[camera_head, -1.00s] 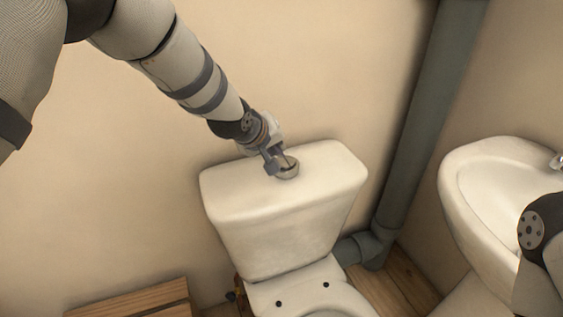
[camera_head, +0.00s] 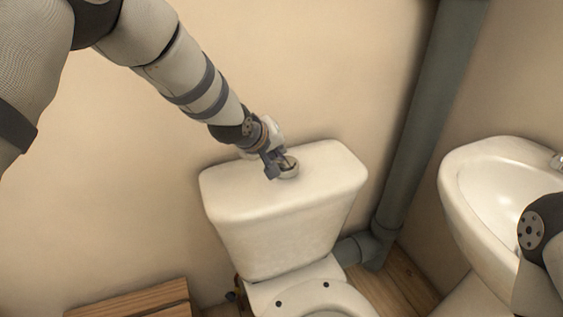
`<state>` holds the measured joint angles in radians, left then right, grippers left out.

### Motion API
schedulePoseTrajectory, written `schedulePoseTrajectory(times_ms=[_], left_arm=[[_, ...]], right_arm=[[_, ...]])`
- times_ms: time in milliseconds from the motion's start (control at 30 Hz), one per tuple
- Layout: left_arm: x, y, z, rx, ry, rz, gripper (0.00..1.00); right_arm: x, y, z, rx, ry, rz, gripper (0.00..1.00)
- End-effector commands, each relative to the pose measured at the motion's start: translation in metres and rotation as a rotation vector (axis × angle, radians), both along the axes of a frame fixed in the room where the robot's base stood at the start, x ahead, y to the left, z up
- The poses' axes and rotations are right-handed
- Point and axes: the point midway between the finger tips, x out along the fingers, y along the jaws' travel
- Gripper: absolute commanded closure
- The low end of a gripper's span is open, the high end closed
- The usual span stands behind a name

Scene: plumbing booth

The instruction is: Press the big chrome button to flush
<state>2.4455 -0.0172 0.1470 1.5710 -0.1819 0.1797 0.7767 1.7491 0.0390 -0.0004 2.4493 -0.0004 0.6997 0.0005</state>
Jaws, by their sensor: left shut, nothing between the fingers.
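The chrome button (camera_head: 290,171) sits in the middle of the lid of the white toilet cistern (camera_head: 285,225). My left gripper (camera_head: 281,169) is shut with nothing in it. Its fingertips are down at the button, over its left part, and appear to touch it. The fingers hide part of the button, so I cannot tell how far it is pushed in. My right gripper is out of view; only part of my right arm shows at the right edge.
A white washbasin (camera_head: 473,207) with a tap stands at the right. A wooden slatted surface (camera_head: 135,301) is at the lower left. The toilet bowl (camera_head: 318,297) is in front of the cistern.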

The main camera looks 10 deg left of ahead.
Motion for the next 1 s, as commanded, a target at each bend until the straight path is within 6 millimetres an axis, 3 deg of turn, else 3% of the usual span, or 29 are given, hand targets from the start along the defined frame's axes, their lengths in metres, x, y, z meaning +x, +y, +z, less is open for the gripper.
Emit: schedulePoseTrajectory(times_ms=[1000], left_arm=[[0.0003,0.0000,-0.0085,-0.001,-0.001,0.001,1.00]], right_arm=[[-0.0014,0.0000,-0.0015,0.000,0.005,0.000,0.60]])
